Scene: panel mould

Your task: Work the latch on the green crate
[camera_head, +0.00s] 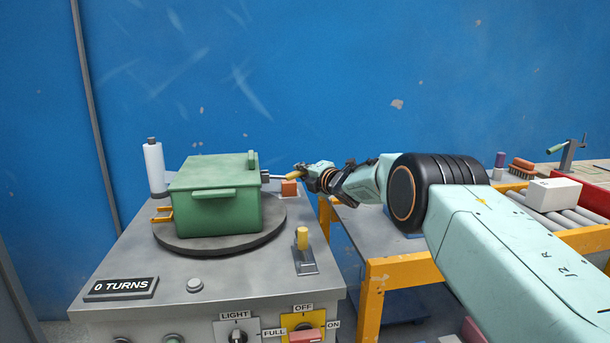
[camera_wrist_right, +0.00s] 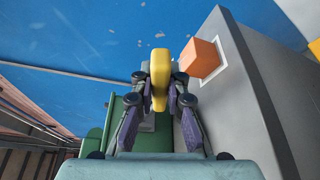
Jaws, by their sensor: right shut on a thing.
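The green crate (camera_head: 215,212) sits on a dark round turntable (camera_head: 225,245) on top of the grey bench. A grey rod with a yellow handle (camera_head: 293,176) sticks out from the crate's right side. My right gripper (camera_head: 303,171) reaches in from the right and is shut on this yellow handle. In the right wrist view the yellow handle (camera_wrist_right: 160,66) stands between the two fingers, with part of the green crate (camera_wrist_right: 113,118) behind. A yellow bracket (camera_head: 161,215) shows at the crate's left side. My left gripper is not in view.
An orange block (camera_head: 289,188) sits just below the handle, at the bench's right edge. A white bottle (camera_head: 154,167) stands behind the crate at left. A yellow-topped lever (camera_head: 302,240) stands at front right. A sign (camera_head: 121,287) reads "0 TURNS".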

